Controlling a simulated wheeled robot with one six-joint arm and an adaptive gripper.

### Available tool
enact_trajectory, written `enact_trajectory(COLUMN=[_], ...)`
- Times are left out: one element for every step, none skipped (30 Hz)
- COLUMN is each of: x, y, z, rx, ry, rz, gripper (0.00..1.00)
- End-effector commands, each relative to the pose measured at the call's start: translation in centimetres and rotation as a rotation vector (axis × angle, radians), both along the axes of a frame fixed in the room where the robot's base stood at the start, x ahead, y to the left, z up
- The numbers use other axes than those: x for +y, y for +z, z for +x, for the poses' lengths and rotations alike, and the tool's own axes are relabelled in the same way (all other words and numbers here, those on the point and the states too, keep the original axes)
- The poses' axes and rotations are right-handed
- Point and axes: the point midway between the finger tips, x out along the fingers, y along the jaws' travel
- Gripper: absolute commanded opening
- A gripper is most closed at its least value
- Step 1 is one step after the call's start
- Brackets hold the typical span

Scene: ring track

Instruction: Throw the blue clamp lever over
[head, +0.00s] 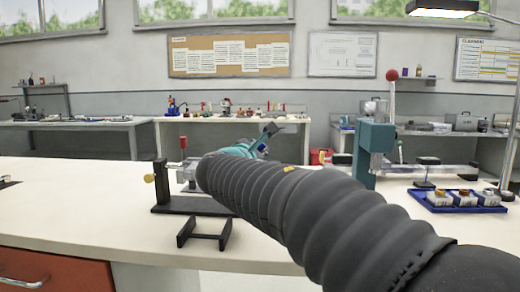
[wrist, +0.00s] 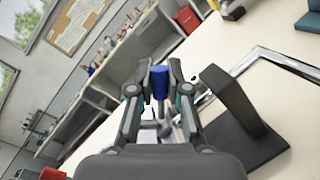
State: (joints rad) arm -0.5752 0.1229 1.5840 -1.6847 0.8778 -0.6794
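The blue clamp lever (wrist: 160,84) is an upright blue grip between the two fingers of my gripper (wrist: 160,72) in the wrist view. A finger stands close on each side of it, and I cannot tell whether both touch it. Below the grip, grey metal parts of the clamp (wrist: 163,127) show partly between the fingers. In the head view my gripper (head: 262,142) is seen from behind, over the far part of the front bench, and my dark ribbed arm hides most of the clamp.
A black bracket stand (head: 195,204) with a yellow knob stands left of my arm; a black upright (wrist: 235,105) is close right of my gripper. A teal press (head: 375,145) with a red-balled lever and a blue tray (head: 450,208) are to the right. The bench's left is mostly clear.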

Motion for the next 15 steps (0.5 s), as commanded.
enact_trajectory(x=[0.0, 0.0, 0.0, 0.0, 0.0, 0.02, 0.04, 0.06, 0.1, 0.13, 0.17, 0.23, 0.28, 0.34, 0.43], y=[0.0, 0.0, 0.0, 0.0, 0.01, 0.02, 0.04, 0.05, 0.08, 0.12, 0.14, 0.18, 0.22, 0.27, 0.35], z=[0.0, 0.0, 0.0, 0.0, -0.01, 0.0, -0.01, 0.0, 0.0, 0.0, 0.0, 0.01, 0.0, 0.01, 0.01], rx=[0.0, 0.0, 0.0, 0.0, 0.0, 0.0, 0.0, 0.0, 0.0, 0.001, 0.001, 0.002, 0.003, 0.003, 0.004], ry=[0.0, 0.0, 0.0, 0.0, -0.001, 0.0, 0.0, 0.0, 0.0, -0.001, 0.0, -0.001, -0.001, 0.0, -0.001], rz=[0.0, 0.0, 0.0, -0.001, -0.003, -0.006, -0.011, -0.017, -0.027, -0.037, -0.048, -0.064, -0.08, -0.096, -0.121], gripper=[0.0, 0.0, 0.0, 0.0, 0.0, 0.0, 0.0, 0.0, 0.0, 0.0, 0.0, 0.0, 0.0, 0.0, 0.0])
